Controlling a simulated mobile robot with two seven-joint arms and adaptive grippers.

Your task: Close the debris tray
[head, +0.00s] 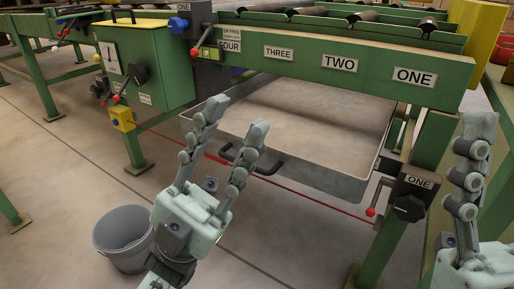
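The debris tray (342,184) is a wide, shallow grey metal tray under the green conveyor frame. It juts out toward me from beneath the beam, and its floor shows. A dark bar handle (272,168) is on its front, partly hidden by my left gripper (238,117). That gripper is open, its two fingers pointing up and apart in front of the handle and the tray's left part. I see nothing between the fingers; contact with the handle cannot be told. My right gripper (478,122) is upright at the right edge, away from the tray; its fingers overlap in view.
A thin red cable (318,200) runs across the tray's front from a yellow box (122,118) to the right leg. A dark box labelled ONE (413,193) is on that leg. A grey bucket (122,238) stands on the floor at left. A green beam (345,65) crosses above.

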